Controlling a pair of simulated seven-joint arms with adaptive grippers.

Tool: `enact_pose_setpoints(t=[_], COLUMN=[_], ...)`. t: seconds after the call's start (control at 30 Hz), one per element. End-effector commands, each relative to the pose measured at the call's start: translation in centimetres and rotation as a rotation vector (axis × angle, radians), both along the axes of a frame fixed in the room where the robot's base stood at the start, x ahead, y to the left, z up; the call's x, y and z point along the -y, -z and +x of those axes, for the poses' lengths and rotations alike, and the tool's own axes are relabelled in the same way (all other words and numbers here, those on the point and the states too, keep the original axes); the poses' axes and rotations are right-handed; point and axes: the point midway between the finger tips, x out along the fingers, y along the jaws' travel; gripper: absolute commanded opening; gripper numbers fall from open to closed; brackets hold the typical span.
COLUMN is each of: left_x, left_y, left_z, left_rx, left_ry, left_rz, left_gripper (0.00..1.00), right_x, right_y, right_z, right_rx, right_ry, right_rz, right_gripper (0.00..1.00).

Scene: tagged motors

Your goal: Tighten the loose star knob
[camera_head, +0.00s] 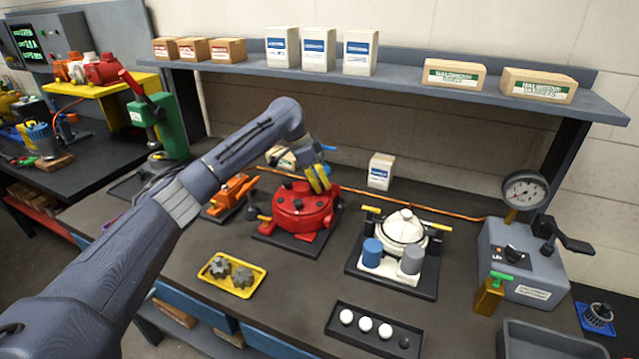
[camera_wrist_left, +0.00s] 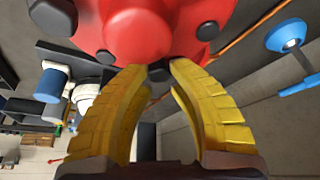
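The red motor housing (camera_head: 300,207) stands on a dark plate at the middle of the bench, with several dark knobs on its top. My left gripper (camera_head: 319,186) reaches down to its right rear side with two yellow fingers. In the left wrist view the red housing (camera_wrist_left: 165,25) fills the top, and my left fingertips (camera_wrist_left: 159,66) lie on either side of a dark knob (camera_wrist_left: 160,74) at its edge. Whether they touch it, I cannot tell. Two grey star-shaped parts (camera_head: 242,277) lie in a yellow tray (camera_head: 250,291). My right gripper is not in view.
A white motor (camera_head: 403,229) with blue and grey cylinders stands to the right. A black tray (camera_head: 341,330) with white balls lies in front. A gauge box (camera_head: 520,262) stands at the right. An overhead shelf (camera_head: 400,86) runs behind. An orange cable crosses the bench's rear.

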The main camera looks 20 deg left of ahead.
Motion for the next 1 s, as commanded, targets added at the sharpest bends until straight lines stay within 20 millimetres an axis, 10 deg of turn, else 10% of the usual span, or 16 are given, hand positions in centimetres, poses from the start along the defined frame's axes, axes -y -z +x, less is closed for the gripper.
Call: enact_pose_setpoints(t=[0.23, 0.57, 1.0], left_x=[-0.1, -0.3, -2.6], left_y=[0.1, -0.3, -6.6], left_z=[0.0, -0.1, -1.3], left_rx=[-0.003, -0.002, 0.0], left_ry=[-0.001, -0.001, -0.001], left_rz=[0.002, 0.003, 0.004], left_gripper=[0.47, 0.47, 0.47], right_x=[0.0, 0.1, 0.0], right_y=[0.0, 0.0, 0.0], right_z=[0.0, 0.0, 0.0], right_rx=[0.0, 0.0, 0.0], right_ry=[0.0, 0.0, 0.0], right_rz=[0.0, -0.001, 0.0], right_gripper=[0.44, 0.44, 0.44])
